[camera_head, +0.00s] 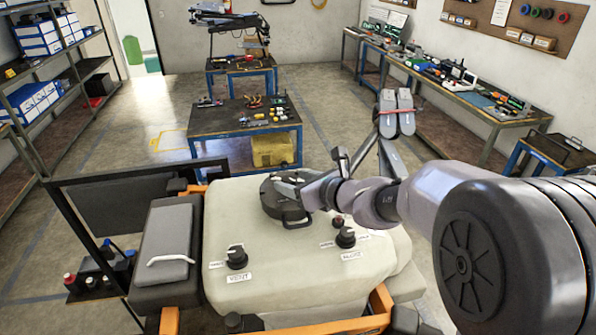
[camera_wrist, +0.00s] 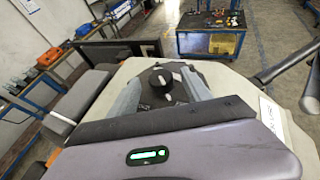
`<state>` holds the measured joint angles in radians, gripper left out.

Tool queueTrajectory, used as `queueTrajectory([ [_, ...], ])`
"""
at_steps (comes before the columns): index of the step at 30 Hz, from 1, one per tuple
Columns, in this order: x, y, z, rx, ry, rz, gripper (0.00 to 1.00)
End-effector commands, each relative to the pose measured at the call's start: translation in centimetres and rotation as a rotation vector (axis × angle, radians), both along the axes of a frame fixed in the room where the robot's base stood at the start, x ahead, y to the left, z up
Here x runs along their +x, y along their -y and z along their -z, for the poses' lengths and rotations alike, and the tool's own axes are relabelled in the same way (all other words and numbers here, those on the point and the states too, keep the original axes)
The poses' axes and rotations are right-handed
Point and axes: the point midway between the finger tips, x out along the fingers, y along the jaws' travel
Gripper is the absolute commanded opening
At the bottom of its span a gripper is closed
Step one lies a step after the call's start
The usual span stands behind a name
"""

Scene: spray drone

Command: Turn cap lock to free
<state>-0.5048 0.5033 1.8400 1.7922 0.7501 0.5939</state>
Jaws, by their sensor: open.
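A large round black cap (camera_head: 269,200) with a loop handle sits on top of the pale tank (camera_head: 290,262) in the head view. My gripper (camera_head: 284,184) is over the far side of this cap and hides part of it. In the wrist view my gripper (camera_wrist: 165,88) is open, with one grey finger on each side of a black knob (camera_wrist: 162,75) bearing a pale pointer. I cannot tell whether the fingers touch the knob. Any lock markings on the cap are too small or hidden to read.
Two labelled black knobs, left (camera_head: 237,257) and right (camera_head: 346,237), stand on the tank's near part. A small red knob (camera_head: 338,221) lies close under my arm. A grey padded box (camera_head: 168,245) with a white handle is at the left. A blue-framed table (camera_head: 240,118) stands behind.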

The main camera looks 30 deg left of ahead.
Motion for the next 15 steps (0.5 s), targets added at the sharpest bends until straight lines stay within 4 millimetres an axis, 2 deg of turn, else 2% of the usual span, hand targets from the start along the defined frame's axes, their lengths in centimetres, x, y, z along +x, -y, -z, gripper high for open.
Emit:
queueTrajectory([
  [3,0.7,-1.5,0.5,0.0,-0.001,-0.002,0.57],
  [6,1.0,-2.1,0.9,0.0,0.0,-0.001,0.57],
  [15,1.1,-2.4,1.0,0.001,0.0,-0.001,0.55],
])
